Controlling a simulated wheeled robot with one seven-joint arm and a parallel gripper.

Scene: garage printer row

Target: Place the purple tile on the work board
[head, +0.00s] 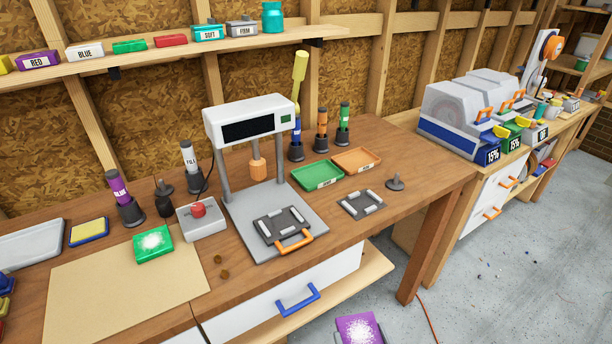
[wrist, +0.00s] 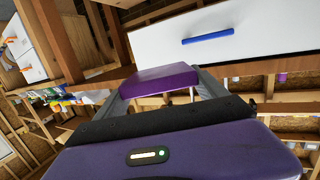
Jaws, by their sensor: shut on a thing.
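The purple tile (head: 358,328) shows at the bottom edge of the head view, with a white speckled patch on its face. It is in front of the bench and apart from it. My gripper (wrist: 164,88) is shut on the tile, with one grey finger at each side; the tile (wrist: 158,80) shows edge-on in the wrist view. The flat tan board (head: 120,285), which looks like the work board, lies on the bench at left. A green tile (head: 153,243) with a white speckled patch lies at its far right corner.
A grey press (head: 245,125) stands mid-bench, with a red-button box (head: 202,217) left of it. Small brown bits (head: 222,270) lie right of the board. A drawer with a blue handle (head: 298,300) faces me. Most of the tan board is clear.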

